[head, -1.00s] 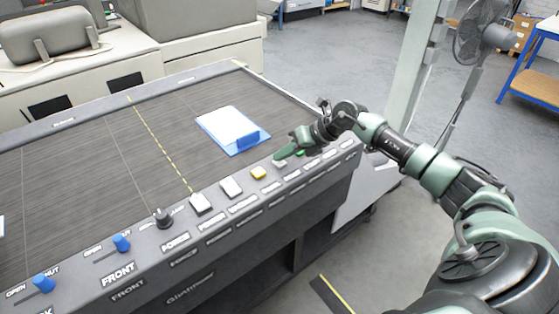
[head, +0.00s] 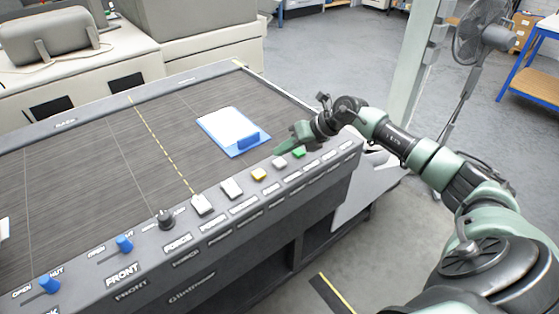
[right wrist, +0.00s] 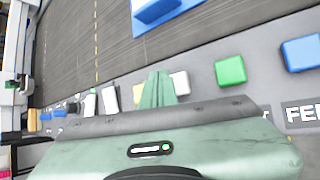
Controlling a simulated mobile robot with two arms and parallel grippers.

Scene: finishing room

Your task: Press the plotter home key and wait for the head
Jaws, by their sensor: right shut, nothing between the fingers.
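The plotter (head: 70,180) is a wide dark bed with a grey control strip along its front edge. On the strip sit a white key (head: 202,205), a second white key (head: 231,188), a yellow key (head: 258,174), a third white key (head: 279,162) and a green key (head: 298,152). I cannot read which is the home key. My right gripper (head: 281,149) is shut and empty, its tips just above and behind the third white key. In the right wrist view its green fingers (right wrist: 157,90) overlap the gap between yellow and white keys. I cannot pick out the plotter head. My left gripper is out of view.
A blue clipboard with white paper (head: 232,128) lies on the bed behind the keys. A black knob (head: 165,219) and blue sliders (head: 124,243) are left on the strip. A blue key (right wrist: 301,53) shows in the wrist view. A fan (head: 482,38) stands at right.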

